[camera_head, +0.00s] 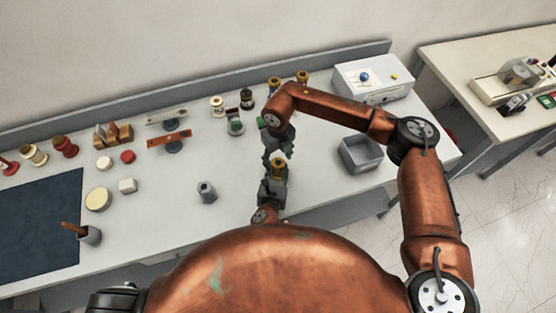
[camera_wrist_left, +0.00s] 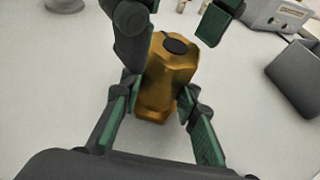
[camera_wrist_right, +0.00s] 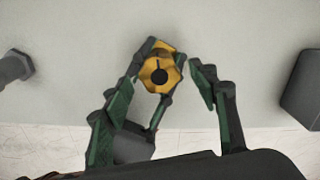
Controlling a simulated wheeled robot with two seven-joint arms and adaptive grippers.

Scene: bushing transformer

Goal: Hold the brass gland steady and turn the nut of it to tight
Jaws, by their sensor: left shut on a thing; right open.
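The brass gland (camera_head: 278,168) stands upright near the table's front edge, with a dark hole in its top. My left gripper (camera_head: 272,190) comes from the front and is shut on the gland's lower part; its green pads sit on both sides in the left wrist view (camera_wrist_left: 160,112). The nut (camera_wrist_left: 172,55) is the wider faceted top of the gland. My right gripper (camera_head: 276,145) is open just above the gland. In the right wrist view its fingers (camera_wrist_right: 165,82) are on either side of the nut (camera_wrist_right: 158,74), with a gap at the right finger. How tight the nut is cannot be seen.
A grey open bin (camera_head: 360,154) stands right of my grippers, and a white box (camera_head: 372,79) stands behind it. A grey fitting (camera_head: 206,192) stands to the left. Several bushings stand at the back. A dark mat (camera_head: 40,225) lies far left.

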